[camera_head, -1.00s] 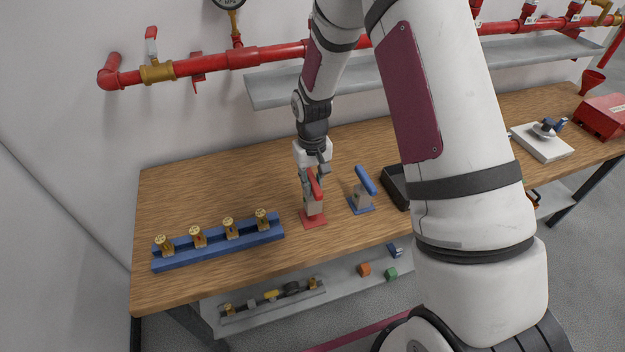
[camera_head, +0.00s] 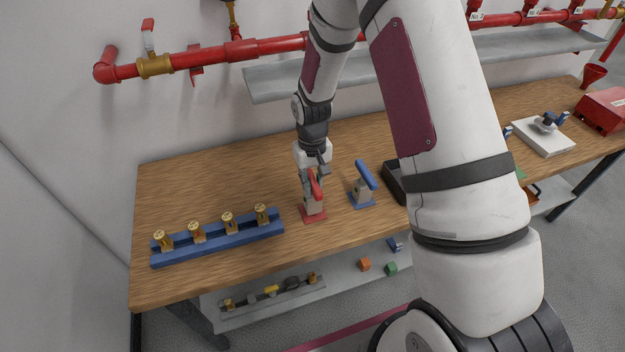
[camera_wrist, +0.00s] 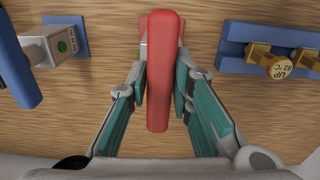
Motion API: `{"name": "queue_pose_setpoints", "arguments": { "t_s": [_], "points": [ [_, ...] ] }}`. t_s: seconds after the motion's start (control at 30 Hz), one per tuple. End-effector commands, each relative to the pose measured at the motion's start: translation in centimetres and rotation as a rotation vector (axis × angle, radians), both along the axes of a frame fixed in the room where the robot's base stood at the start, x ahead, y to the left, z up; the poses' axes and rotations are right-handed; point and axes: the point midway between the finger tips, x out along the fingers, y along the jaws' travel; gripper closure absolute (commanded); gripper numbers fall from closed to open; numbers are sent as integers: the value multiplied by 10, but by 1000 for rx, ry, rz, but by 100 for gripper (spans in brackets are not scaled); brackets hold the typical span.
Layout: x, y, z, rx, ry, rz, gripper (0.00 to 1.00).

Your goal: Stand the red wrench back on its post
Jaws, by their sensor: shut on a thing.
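In the wrist view the red wrench (camera_wrist: 160,70) runs lengthwise between the teal-padded fingers of my gripper (camera_wrist: 163,95). My gripper (camera_head: 314,172) is shut on the wrench, just above the grey post (camera_head: 314,206). The wrench covers most of the post in the wrist view, so I cannot tell whether it is fully seated. A blue wrench (camera_head: 366,174) leans on a similar post with a blue base to the right.
A blue rack (camera_head: 218,240) with several brass valves stands at the left front. A black tray (camera_head: 396,182) is right of the blue post, partly hidden by my arm. A grey shelf and red pipe (camera_head: 270,46) run along the wall behind. The table's back left is clear.

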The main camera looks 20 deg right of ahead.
Motion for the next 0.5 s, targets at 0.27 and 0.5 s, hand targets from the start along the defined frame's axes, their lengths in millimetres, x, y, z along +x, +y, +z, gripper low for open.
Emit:
{"name": "queue_pose_setpoints", "arguments": {
  "t_s": [0.27, 0.5],
  "points": [
    [1, 0, -6, 0, -2, 0, 100],
    [1, 0, -11, 0, -2, 0, 100]
  ]
}}
